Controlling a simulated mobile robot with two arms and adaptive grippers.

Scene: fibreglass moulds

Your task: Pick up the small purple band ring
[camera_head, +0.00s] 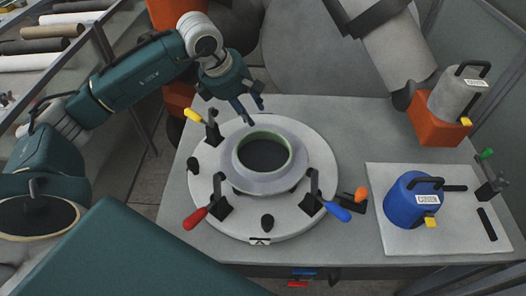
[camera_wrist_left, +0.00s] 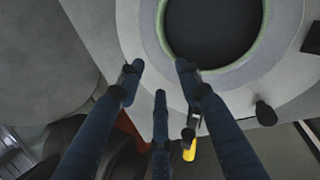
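A pale purple-grey ring (camera_head: 235,179) with a green inner lip (camera_head: 263,134) sits on a round light plate (camera_head: 215,215) on the grey table. It is the only ring I see that comes near to purple; I cannot tell for sure that it is the small purple band ring. Its flange (camera_wrist_left: 150,25) and green lip (camera_wrist_left: 262,35) also show in the left wrist view, partly cut off. My left gripper (camera_head: 250,110) hangs above the far edge of the ring and plate. Its dark blue fingers (camera_wrist_left: 158,75) are spread, with nothing between them. My right gripper is not in view.
Toggle clamps with yellow (camera_head: 193,115), red (camera_head: 195,218), blue (camera_head: 338,211) and orange (camera_head: 361,194) handles stand around the plate. At right are a white board (camera_head: 385,170), a blue canister (camera_head: 405,205) and a grey canister (camera_head: 455,98) on an orange block (camera_head: 432,128).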

